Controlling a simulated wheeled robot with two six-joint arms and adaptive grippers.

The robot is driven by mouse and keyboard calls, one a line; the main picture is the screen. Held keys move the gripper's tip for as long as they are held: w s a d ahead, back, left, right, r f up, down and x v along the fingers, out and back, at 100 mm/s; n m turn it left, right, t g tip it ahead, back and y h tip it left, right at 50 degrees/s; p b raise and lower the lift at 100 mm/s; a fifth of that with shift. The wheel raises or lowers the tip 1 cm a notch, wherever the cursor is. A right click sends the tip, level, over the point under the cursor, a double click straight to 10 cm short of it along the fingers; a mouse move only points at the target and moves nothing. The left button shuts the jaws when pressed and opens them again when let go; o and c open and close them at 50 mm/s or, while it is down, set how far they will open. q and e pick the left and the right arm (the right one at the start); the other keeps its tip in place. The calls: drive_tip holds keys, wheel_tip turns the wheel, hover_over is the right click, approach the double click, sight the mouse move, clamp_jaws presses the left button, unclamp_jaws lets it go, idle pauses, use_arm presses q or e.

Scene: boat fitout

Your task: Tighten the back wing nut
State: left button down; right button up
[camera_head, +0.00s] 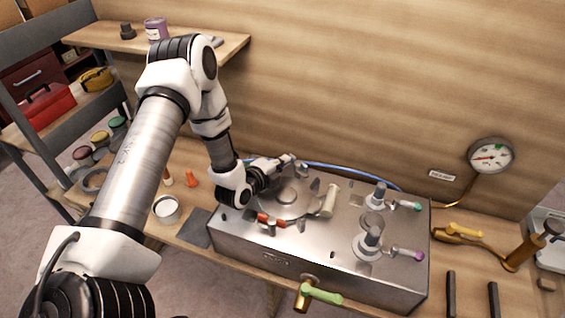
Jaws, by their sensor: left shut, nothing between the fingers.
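A round metal hatch cover (290,209) with a raised centre sits on the left part of the steel box (330,266). My left gripper (290,161) is at the back edge of this cover, low over the box top. Its fingers are shut with nothing seen between them. A small metal piece (301,168) stands right by the fingertips and may be the back wing nut; its shape and any contact are too small to tell. A red-handled piece (270,220) is at the cover's front edge and a cream-handled one (329,200) at its right. My right gripper is out of view.
Two upright fittings, one with a green-tipped lever (408,205) and one with a purple-tipped lever (407,254), stand right of the cover. A green-handled valve (321,293) juts from the box front. A blue hose (345,169) runs behind. A gauge (491,156) is on the wooden wall.

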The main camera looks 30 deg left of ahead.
use_arm(q)
drive_tip(key=shift+w+a+r+p, duration=0.1)
drive_tip(key=shift+w+a+p, duration=0.05)
drive_tip(key=shift+w+p, duration=0.25)
drive_tip(key=shift+w, duration=0.15)
drive_tip(key=shift+w+a, duration=0.2)
drive_tip(key=shift+w, duration=0.85)
idle(0.8)
drive_tip(key=v, duration=1.2)
